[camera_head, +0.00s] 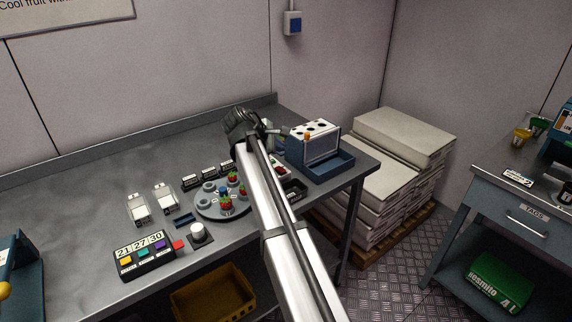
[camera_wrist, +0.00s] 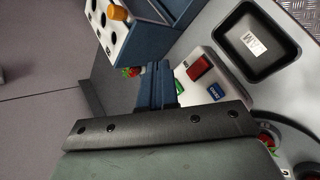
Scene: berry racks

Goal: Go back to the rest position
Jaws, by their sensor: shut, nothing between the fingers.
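My gripper (camera_wrist: 156,84) shows in the wrist view as dark blue fingers pressed together, with nothing held between them. In the head view my arm reaches across the table from the lower right, and its end is over the back of the table, left of the white-topped rack (camera_head: 314,129). The fingertips are hard to make out there. In the wrist view the rack (camera_wrist: 112,32) is at the upper left, with an orange piece (camera_wrist: 117,12) in one hole. A strawberry (camera_wrist: 131,72) shows just beside the fingertips.
A round grey turntable (camera_head: 210,212) with strawberries in cups stands left of my arm. A control box (camera_head: 146,256) with coloured buttons is at the front. In the wrist view a black tray (camera_wrist: 262,42) and a panel with a red switch (camera_wrist: 200,68) lie near the fingers.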

